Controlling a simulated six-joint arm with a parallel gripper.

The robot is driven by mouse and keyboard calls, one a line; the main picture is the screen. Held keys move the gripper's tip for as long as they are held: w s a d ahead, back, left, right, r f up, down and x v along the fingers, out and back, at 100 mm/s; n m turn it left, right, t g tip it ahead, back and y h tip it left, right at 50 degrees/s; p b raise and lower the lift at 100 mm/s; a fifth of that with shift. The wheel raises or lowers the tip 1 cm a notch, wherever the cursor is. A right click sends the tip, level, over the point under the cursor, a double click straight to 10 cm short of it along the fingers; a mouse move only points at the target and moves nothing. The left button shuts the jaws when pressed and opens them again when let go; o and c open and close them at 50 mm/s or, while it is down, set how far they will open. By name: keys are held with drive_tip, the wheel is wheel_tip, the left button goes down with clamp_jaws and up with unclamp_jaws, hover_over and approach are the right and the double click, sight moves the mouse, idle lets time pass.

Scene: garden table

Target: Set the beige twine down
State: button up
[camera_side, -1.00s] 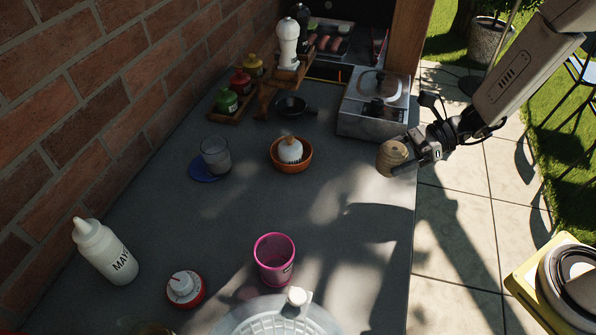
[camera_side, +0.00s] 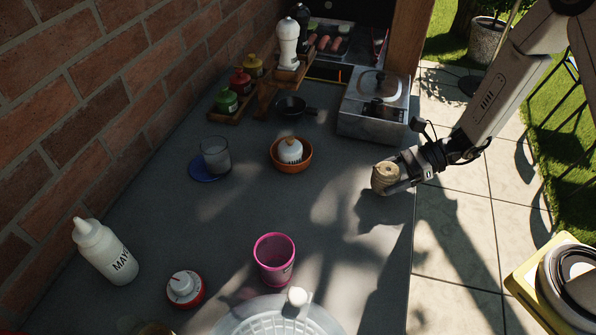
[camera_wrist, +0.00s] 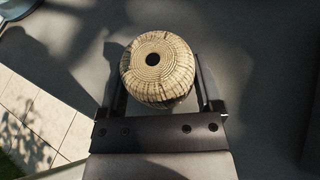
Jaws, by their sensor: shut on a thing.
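The beige twine (camera_side: 384,177) is a round spool with a dark hole in its top end. It is at the right edge of the grey table (camera_side: 330,235) in the side view. My gripper (camera_side: 392,180) is shut on it from the right. In the wrist view the twine (camera_wrist: 157,70) sits between the two fingers of my gripper (camera_wrist: 160,95), its top face toward the camera. I cannot tell whether its underside touches the table.
A metal box with a lid (camera_side: 375,105) stands behind the twine. An orange bowl (camera_side: 291,155) with a white item is to the left, and a pink cup (camera_side: 274,259) is toward the front. The table between the twine and these is clear. The table's right edge is close.

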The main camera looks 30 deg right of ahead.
drive_tip(key=shift+f, duration=0.8)
drive_tip(key=shift+f, duration=0.15)
drive_tip(key=o, duration=1.1)
drive_tip(key=shift+d+r, duration=0.2)
drive_tip(key=shift+r, duration=0.05)
drive_tip(key=v, duration=1.1)
drive_tip(key=shift+s+d+r, duration=0.1)
drive_tip(key=shift+d, duration=0.15)
